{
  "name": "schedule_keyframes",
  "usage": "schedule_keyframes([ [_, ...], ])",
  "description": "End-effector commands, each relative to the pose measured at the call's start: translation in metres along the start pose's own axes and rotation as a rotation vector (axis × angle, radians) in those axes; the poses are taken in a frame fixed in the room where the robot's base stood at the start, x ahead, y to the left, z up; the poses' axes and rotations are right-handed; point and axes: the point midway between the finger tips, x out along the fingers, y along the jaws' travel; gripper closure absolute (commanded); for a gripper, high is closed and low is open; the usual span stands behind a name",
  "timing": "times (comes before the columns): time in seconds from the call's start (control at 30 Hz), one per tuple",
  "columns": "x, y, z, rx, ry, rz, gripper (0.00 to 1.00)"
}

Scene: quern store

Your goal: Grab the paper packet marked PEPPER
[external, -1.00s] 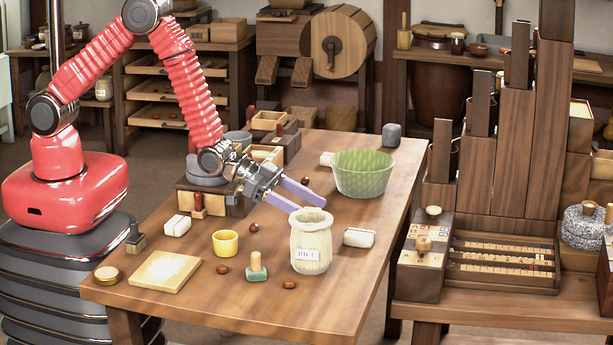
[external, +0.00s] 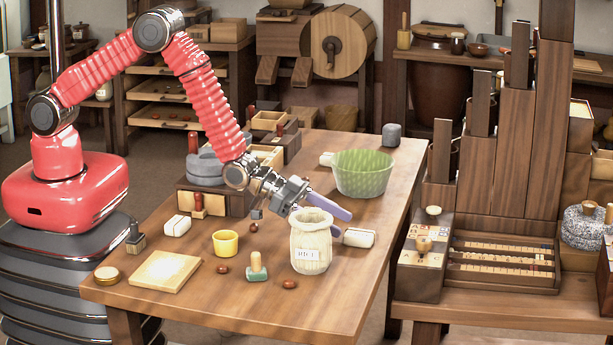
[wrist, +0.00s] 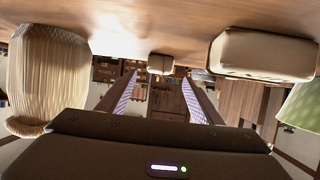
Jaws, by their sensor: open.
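A small white packet (external: 358,237) lies on the table just right of the cloth sack; no marking can be read on it. Another pale packet (external: 177,225) lies at the table's left side. My gripper (external: 342,221) is open, low behind the sack, its fingers pointing right toward the first packet. In the wrist view, a pale packet (wrist: 160,63) shows ahead between the open fingers, apart from them. A larger, nearer pale packet (wrist: 262,55) sits to their right. I cannot tell which one is PEPPER.
The cloth sack (external: 311,250) with a label stands close beside my gripper and partly hides a finger. A green bowl (external: 363,178) stands behind.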

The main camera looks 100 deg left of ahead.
Motion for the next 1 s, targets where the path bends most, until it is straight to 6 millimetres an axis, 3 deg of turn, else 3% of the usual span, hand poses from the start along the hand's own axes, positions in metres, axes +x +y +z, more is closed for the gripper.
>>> schedule_keyframes([
  [0.5, 0.048, 0.002, 0.0, 0.0, -0.001, -0.001, 0.41],
  [1.0, 0.05, 0.002, 0.0, 0.0, 0.0, 0.0, 0.41],
])
